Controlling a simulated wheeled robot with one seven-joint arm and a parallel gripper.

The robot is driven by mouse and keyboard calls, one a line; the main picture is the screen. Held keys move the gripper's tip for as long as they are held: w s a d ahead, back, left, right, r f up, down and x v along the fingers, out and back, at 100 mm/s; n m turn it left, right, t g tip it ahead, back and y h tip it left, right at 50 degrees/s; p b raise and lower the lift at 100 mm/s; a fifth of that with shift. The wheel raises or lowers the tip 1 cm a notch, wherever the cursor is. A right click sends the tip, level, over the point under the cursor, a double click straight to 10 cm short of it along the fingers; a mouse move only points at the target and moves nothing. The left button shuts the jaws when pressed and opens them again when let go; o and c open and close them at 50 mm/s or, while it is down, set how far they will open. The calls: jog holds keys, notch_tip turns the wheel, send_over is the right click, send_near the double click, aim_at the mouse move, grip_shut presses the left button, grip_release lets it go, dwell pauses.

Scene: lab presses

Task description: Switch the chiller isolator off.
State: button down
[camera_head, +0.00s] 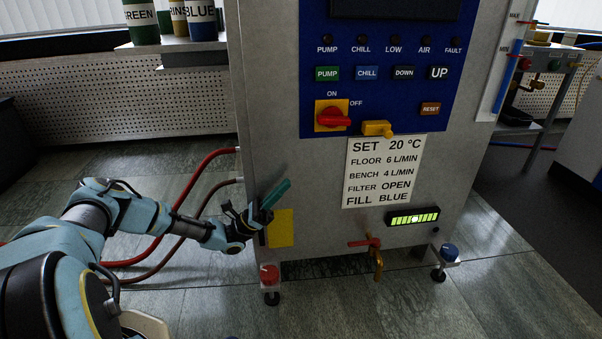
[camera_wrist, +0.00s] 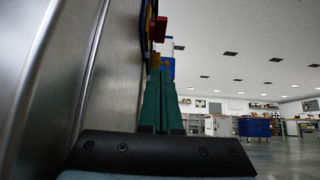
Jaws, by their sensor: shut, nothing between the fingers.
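The chiller's isolator is a red rotary handle (camera_head: 333,118) on a yellow plate (camera_head: 322,104), on the blue panel of the grey machine. ON is printed above it and OFF to its upper right. The handle lies roughly level, its long end to the right. My gripper (camera_head: 286,184) is below and left of the isolator, close to the machine's front, apart from the handle. Its green fingers are shut and empty, slanting up and right. In the wrist view the fingers (camera_wrist: 161,70) point along the machine's front, with red and yellow parts (camera_wrist: 159,28) beyond the tips.
A yellow part (camera_head: 377,129) juts out right of the isolator. Push buttons (camera_head: 367,73) sit above it. A label sheet (camera_head: 384,172) is below. A yellow patch (camera_head: 281,229) is beside my gripper. A red-handled tap (camera_head: 366,243) sticks out low down. Red hoses (camera_head: 196,176) run at the left.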

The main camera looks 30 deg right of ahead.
jog(key=shift+w+a+f+g, duration=0.15)
jog(key=shift+w+a+f, duration=0.1)
jog(key=shift+a+f, duration=0.4)
jog(key=shift+w+a+f+g, duration=0.15)
jog(key=shift+w+a+f, duration=0.1)
jog(key=shift+a+f, duration=0.35)
jog(key=shift+r, duration=0.15)
jog(key=s+a+r+m+g+y, duration=0.2)
jog(key=s+a+m+y, duration=0.65)
jog(key=y, duration=0.85)
jog(key=w+a+r+m+t+y, duration=0.1)
jog(key=a+r+m+t+y, duration=0.25)
jog(key=a+r+t, duration=0.55)
jog(key=a+r+m+t+y, duration=0.3)
jog(key=a+t+y, duration=0.2)
jog(key=a, duration=0.9)
notch_tip(320, 180, up, 36)
jog(key=p, duration=3.5)
jog(key=shift+w+a+f, duration=0.2)
jog(key=shift+f, duration=0.05)
